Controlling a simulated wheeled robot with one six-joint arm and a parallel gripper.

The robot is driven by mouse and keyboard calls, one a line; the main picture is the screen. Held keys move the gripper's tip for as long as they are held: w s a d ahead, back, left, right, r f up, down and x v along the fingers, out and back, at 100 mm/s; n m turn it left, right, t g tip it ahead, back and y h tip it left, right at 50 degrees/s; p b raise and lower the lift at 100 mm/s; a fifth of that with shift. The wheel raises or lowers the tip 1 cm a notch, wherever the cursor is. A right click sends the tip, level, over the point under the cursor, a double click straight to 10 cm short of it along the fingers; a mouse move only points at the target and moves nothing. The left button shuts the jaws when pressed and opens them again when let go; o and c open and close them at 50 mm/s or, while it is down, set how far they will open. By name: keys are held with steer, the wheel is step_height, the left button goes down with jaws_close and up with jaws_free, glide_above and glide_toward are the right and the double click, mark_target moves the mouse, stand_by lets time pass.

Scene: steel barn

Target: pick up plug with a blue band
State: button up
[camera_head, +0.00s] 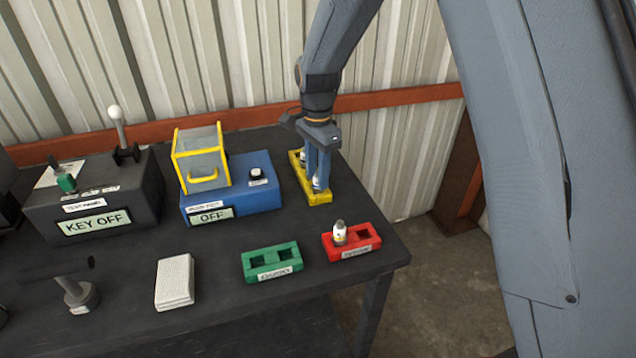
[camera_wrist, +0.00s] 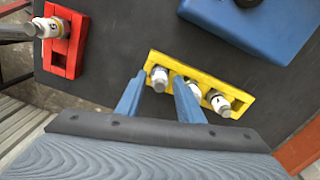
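A yellow rack (camera_head: 320,199) on the dark table holds several white plugs with grey metal tops; it also shows in the wrist view (camera_wrist: 238,113). My gripper (camera_head: 315,182) points down over this rack, and its blue fingers (camera_wrist: 159,80) are apart. One plug (camera_wrist: 160,78) shows between the fingertips, with a small gap on each side. A second plug (camera_wrist: 196,88) is partly behind the right finger, and a third (camera_wrist: 219,103) is farther right. I cannot make out a blue band on any plug. Another plug (camera_head: 340,233) stands in the red rack (camera_head: 369,246).
A green rack (camera_head: 284,271) with empty slots is left of the red one. A blue box (camera_head: 262,195) reading OFF, with a yellow-framed cover (camera_head: 201,158), stands close left of the yellow rack. A corrugated wall (camera_head: 250,50) is behind. A white block (camera_head: 175,282) lies in front.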

steer(key=shift+f, duration=0.85)
steer(key=shift+c, duration=0.3)
steer(key=c, duration=0.8)
steer(key=shift+o, duration=0.2)
steer(key=shift+r, duration=0.1)
step_height(320, 180, up, 10)
steer(key=shift+f+b, duration=0.2)
steer(key=shift+b, duration=0.95)
steer(key=shift+r+p, duration=0.95)
steer(key=shift+r, duration=0.45)
